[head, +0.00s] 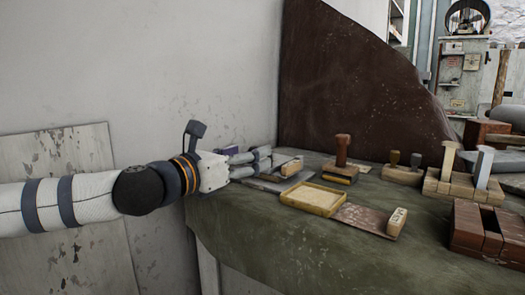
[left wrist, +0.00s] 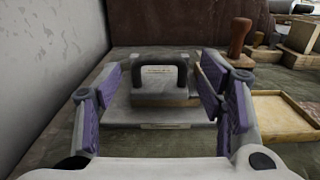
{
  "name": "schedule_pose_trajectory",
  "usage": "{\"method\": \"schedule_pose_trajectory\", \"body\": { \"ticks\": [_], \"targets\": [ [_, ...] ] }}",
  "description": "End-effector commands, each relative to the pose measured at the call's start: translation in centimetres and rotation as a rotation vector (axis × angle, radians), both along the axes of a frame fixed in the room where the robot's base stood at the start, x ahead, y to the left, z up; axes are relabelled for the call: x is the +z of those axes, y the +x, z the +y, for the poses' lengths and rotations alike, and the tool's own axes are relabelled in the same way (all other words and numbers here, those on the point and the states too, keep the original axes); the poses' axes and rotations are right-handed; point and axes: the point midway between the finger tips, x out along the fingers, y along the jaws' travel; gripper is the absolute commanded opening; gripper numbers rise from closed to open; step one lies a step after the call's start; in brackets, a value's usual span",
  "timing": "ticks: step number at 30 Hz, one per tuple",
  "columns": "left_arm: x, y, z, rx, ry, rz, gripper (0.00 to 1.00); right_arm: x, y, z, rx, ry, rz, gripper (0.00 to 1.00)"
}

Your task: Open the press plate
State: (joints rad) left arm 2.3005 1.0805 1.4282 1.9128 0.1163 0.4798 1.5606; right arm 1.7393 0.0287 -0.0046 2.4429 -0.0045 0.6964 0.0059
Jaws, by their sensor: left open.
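The press plate (left wrist: 120,108) is a flat grey plate near the left end of the bench. A dark arched handle (left wrist: 182,72) stands at its far side, with a pale wooden strip (left wrist: 165,100) below it. In the head view the plate (head: 268,186) shows partly under my left gripper (head: 268,158). My left gripper (left wrist: 158,85) is open, its purple-padded fingers spread to either side of the handle. Nothing is between the pads except the view of the handle; I cannot tell whether a finger touches it. My right gripper is not in view.
A shallow yellow-rimmed tray (head: 313,193) lies to the right of the plate. A stamp with a brown handle (head: 343,150) stands behind it. Wooden blocks (head: 462,186) and a brown box (head: 480,228) are farther right. A rusty panel (head: 350,85) rises behind; a wall is at left.

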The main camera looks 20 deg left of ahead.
Motion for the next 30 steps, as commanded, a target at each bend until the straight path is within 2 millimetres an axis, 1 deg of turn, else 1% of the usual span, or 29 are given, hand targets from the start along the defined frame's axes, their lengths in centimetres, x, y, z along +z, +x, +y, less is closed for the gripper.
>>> {"method": "schedule_pose_trajectory", "body": {
  "ticks": [1, 3, 7, 10, 17, 18, 20, 21, 23, 24, 25, 30],
  "targets": [
    [0.1, 1.1, -0.5, -0.003, 0.001, 0.001, 0.63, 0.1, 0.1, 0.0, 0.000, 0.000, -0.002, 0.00],
    [0.0, 2.4, -1.0, -0.001, 0.001, 0.001, 0.63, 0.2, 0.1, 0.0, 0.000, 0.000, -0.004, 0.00],
    [0.0, 4.1, -1.5, -0.001, 0.001, 0.001, 0.63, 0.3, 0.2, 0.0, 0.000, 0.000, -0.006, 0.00],
    [-0.1, 4.6, -1.7, -0.001, 0.001, 0.001, 0.63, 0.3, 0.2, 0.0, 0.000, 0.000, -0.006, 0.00],
    [-0.1, 4.7, -1.8, -0.002, 0.002, 0.002, 0.63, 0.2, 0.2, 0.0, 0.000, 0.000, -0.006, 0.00],
    [-0.1, 4.6, -1.8, -0.002, 0.002, 0.002, 0.54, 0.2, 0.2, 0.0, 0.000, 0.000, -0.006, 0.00],
    [-0.1, 4.6, -1.8, -0.002, 0.002, 0.002, 0.40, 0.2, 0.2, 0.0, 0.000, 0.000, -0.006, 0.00],
    [-0.1, 4.6, -1.8, -0.002, 0.002, 0.002, 0.31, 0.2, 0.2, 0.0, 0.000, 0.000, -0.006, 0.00],
    [-0.1, 4.6, -1.8, -0.002, 0.002, 0.002, 0.17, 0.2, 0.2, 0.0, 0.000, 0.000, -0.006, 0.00],
    [-0.1, 4.6, -1.8, -0.002, 0.003, 0.001, 0.08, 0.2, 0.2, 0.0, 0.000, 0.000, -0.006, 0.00],
    [-0.1, 4.6, -1.8, -0.003, 0.003, 0.001, 0.03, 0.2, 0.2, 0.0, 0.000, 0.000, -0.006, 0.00],
    [0.2, 4.6, -1.8, -0.003, 0.006, 0.008, 0.03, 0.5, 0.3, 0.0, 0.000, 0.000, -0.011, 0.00]
  ]
}}
